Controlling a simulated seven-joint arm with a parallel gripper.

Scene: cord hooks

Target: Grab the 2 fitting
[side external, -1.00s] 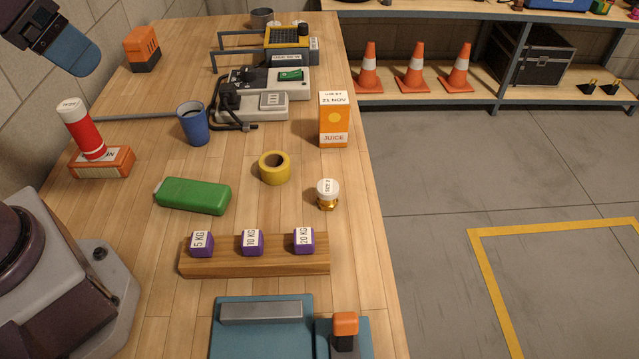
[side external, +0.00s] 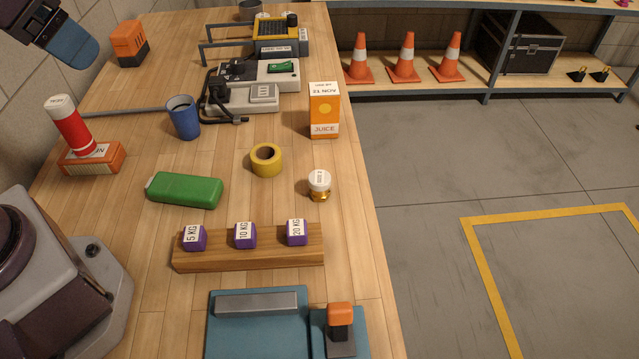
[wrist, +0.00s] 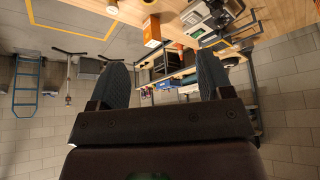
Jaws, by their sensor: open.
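The fitting (side external: 319,186) is a small brass piece with a white labelled top, standing upright on the bench right of the yellow tape roll; its label is too small to read now. My gripper is at the top left of the side view, where a blue finger (side external: 70,47) shows, high and well away from the fitting. In the wrist view my gripper (wrist: 163,75) has its two fingers wide apart with nothing between them. I cannot make out the fitting in the wrist view.
Near the fitting stand the juice carton (side external: 324,112), yellow tape roll (side external: 266,171) and a wooden block (side external: 210,261) with purple weights. A green case (side external: 184,190), blue cup (side external: 182,120) and red-and-white cylinder (side external: 72,128) are farther left. The bench's right edge is close to the fitting.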

